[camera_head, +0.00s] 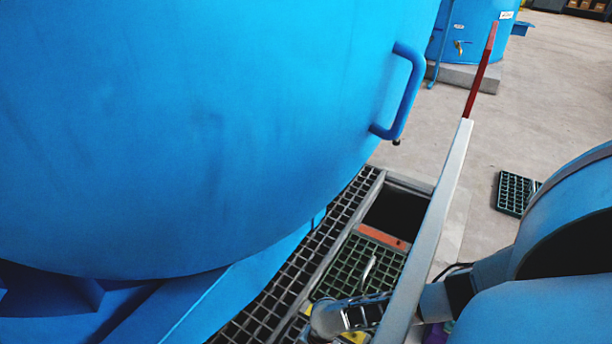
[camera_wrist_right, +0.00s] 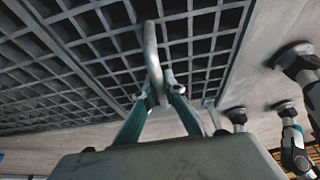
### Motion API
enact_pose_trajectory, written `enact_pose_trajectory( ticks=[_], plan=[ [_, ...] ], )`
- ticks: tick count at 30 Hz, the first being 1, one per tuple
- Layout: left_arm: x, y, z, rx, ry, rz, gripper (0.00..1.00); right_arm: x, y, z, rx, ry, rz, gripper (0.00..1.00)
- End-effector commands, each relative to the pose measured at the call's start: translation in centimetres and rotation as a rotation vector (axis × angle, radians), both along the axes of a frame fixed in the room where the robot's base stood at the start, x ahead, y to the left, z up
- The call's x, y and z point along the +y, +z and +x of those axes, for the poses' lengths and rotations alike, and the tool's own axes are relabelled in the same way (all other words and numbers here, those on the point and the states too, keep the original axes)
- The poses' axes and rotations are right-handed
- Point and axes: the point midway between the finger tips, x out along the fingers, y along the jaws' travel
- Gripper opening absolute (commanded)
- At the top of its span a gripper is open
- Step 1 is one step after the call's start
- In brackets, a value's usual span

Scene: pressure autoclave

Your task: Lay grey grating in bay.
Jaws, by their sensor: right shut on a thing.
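In the right wrist view, my right gripper (camera_wrist_right: 160,98) is shut on a pale curved handle (camera_wrist_right: 152,50). A grey grating (camera_wrist_right: 205,45) fills the view behind the handle. In the head view, a dark open bay (camera_head: 397,212) lies in the floor beside the large blue vessel. A dark green-grey grating (camera_head: 350,262) with a small bright handle (camera_head: 369,270) lies just below the bay, past an orange-red strip (camera_head: 384,238). I cannot tell whether this is the held grating. My right fingertips are not clear in the head view. My left gripper is out of view.
The blue vessel (camera_head: 200,130) with its handle (camera_head: 408,95) overhangs the left side. A long grey bar with a red end (camera_head: 482,70) crosses right of the bay. Another grating (camera_head: 515,193) lies on the floor at right. Open concrete (camera_head: 560,90) lies beyond.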

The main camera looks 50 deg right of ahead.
Motion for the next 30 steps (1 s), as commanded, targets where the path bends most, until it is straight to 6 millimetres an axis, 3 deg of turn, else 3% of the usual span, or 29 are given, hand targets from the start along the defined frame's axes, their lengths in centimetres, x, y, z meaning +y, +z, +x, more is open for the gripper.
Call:
enact_pose_trajectory(
  ticks=[24,25,27,30],
  plan=[
    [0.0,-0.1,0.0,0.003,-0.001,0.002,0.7,0.2,-1.3,0.3,-0.004,-0.002,0.004,0.0],
    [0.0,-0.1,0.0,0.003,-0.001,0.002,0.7,0.2,-1.3,0.3,-0.004,-0.002,0.004,0.15],
    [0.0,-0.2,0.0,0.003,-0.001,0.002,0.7,0.1,-1.3,0.3,-0.004,-0.002,0.004,0.29],
    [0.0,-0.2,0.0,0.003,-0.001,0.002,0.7,0.1,-1.4,0.2,-0.002,-0.001,0.002,0.29]
  ],
)
